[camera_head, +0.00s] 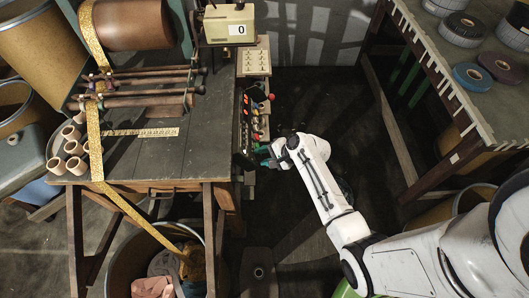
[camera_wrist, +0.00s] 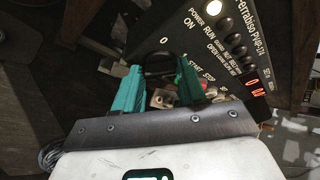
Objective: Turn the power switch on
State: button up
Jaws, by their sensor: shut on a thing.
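The power switch is a dark rotary knob (camera_wrist: 160,70) on the black control panel (camera_wrist: 232,62), below the marks 0 and ON in the wrist view. My gripper (camera_wrist: 158,74) has its two teal fingers on either side of the knob and is shut on it. The fingers hide part of the knob, so its exact angle is unclear. A pale round lamp (camera_wrist: 213,8) by the word POWER looks lit. In the head view my gripper (camera_head: 268,157) is at the lower end of the panel (camera_head: 246,125), and the knob is hidden there.
Red and pale buttons (camera_wrist: 212,90) sit close beside the right finger. The winding table (camera_head: 170,160) with the tape and cardboard cores stands left of my arm. A bench (camera_head: 440,75) with tape rolls is at the right. Dark floor (camera_head: 325,110) lies open between them.

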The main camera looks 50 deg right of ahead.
jog(key=shift+f, duration=0.1)
dwell(0.3)
jog(key=o, duration=1.1)
jog(key=shift+c, duration=0.2)
jog(key=v, duration=1.1)
jog(key=shift+w, duration=0.1)
jog(key=s+a+r+n+g+h, duration=0.1)
jog(key=s+a+r+n+g, duration=0.2)
jog(key=s+a+n, duration=0.3)
jog(key=s+a+r+n+g+h, duration=0.1)
jog(key=s+a+r+n+g, duration=0.2)
jog(key=a+n, duration=0.6)
jog(key=s+n+g, duration=0.2)
jog(key=s+n, duration=0.1)
jog(key=shift+n+g, duration=0.3)
jog(key=shift+n, duration=0.1)
